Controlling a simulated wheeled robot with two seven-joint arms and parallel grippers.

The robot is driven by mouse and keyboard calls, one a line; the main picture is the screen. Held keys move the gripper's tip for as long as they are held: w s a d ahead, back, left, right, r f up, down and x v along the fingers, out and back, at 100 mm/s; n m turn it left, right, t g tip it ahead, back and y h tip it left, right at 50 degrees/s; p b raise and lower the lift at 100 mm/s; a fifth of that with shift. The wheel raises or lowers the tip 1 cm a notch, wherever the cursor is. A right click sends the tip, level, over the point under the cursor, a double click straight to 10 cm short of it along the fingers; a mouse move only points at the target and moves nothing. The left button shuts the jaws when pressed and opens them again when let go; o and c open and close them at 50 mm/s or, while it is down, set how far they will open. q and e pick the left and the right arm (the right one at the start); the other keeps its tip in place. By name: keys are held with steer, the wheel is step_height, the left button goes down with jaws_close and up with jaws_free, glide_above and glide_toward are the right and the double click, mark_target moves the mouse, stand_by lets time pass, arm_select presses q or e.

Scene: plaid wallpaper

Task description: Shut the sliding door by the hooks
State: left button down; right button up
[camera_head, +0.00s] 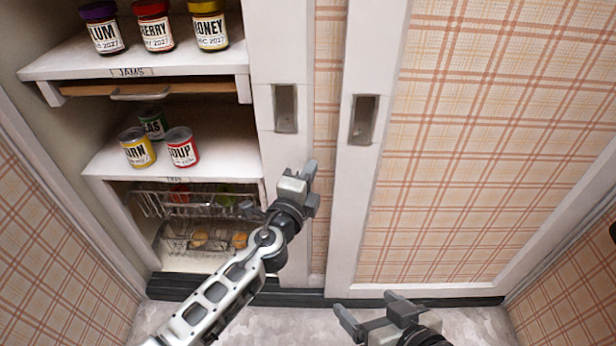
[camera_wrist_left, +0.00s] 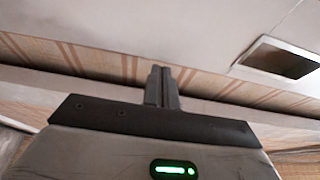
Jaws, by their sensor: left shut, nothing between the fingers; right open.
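The cupboard has two white-framed plaid sliding doors. The left door (camera_head: 273,60) is mostly behind the right door (camera_head: 480,130), and the left side of the cupboard stands open. The left door has a recessed grey pull (camera_head: 286,108); the right door has another (camera_head: 364,120). My left gripper (camera_head: 309,168) is shut and empty, in front of the left door's frame below its pull. In the left wrist view its closed fingers (camera_wrist_left: 162,86) point at a plaid strip, with a recessed pull (camera_wrist_left: 280,58) to the right. My right gripper (camera_head: 366,308) is open and empty, low before the right door. I see no clear hooks.
Open shelves hold jam jars (camera_head: 154,28), cans (camera_head: 181,147) and wire baskets (camera_head: 205,238). A drawer front with a handle (camera_head: 135,95) sits under the top shelf. A dark object (camera_head: 612,232) is cut off at the right edge. Plaid walls stand on both sides.

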arm_select(q)
steer(key=shift+w+d, duration=0.15)
steer(key=shift+w, duration=0.15)
arm_select(e)
steer(key=shift+w, duration=0.2)
